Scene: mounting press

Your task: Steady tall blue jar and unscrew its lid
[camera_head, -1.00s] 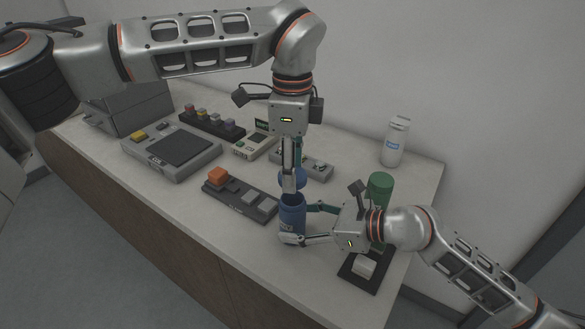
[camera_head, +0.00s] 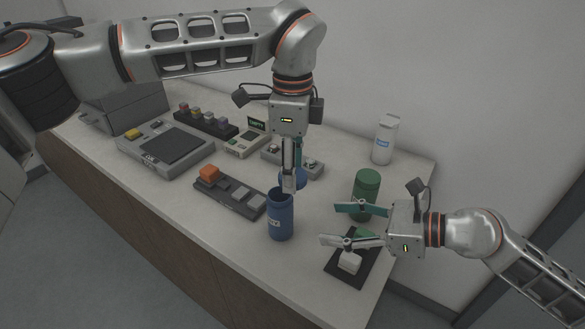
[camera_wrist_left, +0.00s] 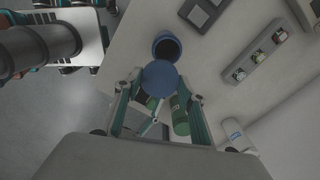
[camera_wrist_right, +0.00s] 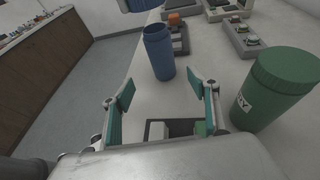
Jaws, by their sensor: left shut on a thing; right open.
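The tall blue jar (camera_head: 280,218) stands upright and open-topped near the counter's front edge. Its dark opening shows in the left wrist view (camera_wrist_left: 167,46). My left gripper (camera_head: 290,182) points down and is shut on the round blue lid (camera_wrist_left: 160,78), held off the jar, above and behind its mouth in the head view. My right gripper (camera_head: 340,224) is open and empty, to the right of the jar and apart from it. In the right wrist view the jar (camera_wrist_right: 158,52) stands beyond the open fingers (camera_wrist_right: 118,103).
A green jar (camera_head: 367,190) stands just behind my right gripper. A dark pad (camera_head: 338,272) with a white block lies below it. A white bottle (camera_head: 385,140) stands at the back right. A button panel (camera_head: 230,190) lies left of the jar; more devices fill the left.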

